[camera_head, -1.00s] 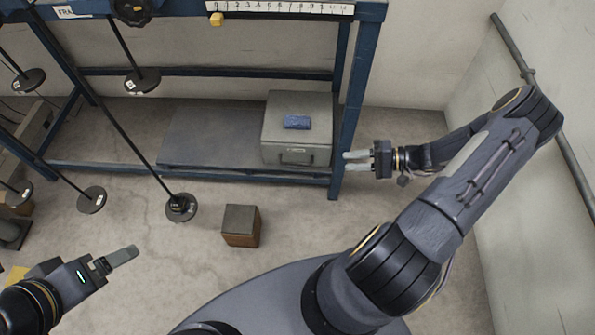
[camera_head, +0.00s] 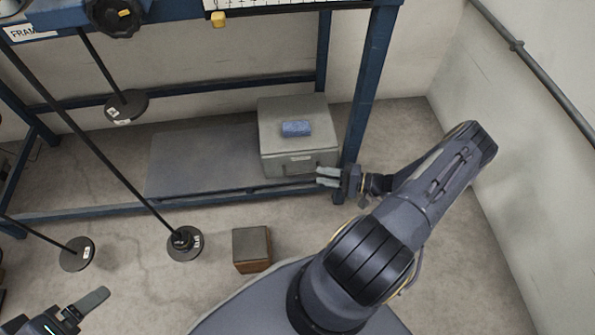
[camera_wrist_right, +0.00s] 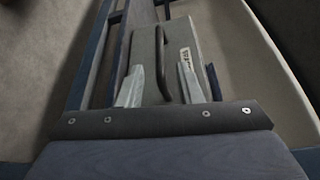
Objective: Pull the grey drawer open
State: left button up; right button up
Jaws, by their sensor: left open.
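The grey drawer unit (camera_head: 290,145) sits on the lower shelf of the blue frame, with its front facing me. It looks closed. The right wrist view shows its front (camera_wrist_right: 146,50) with a label and a dark bar handle (camera_wrist_right: 162,65). My right gripper (camera_head: 322,177) is at the drawer's lower right front corner in the head view. In the right wrist view its two fingers (camera_wrist_right: 160,85) are apart, with the handle between them and a gap on each side. My left gripper (camera_head: 92,302) is open and empty above the floor at lower left.
A blue block (camera_head: 296,128) lies on top of the drawer unit. A blue frame post (camera_head: 366,100) stands close to my right gripper. A brown box (camera_head: 252,248) and black weight discs (camera_head: 77,254) are at floor level. The shelf (camera_head: 200,165) left of the drawer is bare.

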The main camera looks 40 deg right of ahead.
aim_at(306, 172)
jog(key=b+x, duration=0.1)
jog(key=x, duration=0.5)
jog(key=shift+w+a, duration=0.15)
jog(key=shift+a, duration=0.05)
grip_shut()
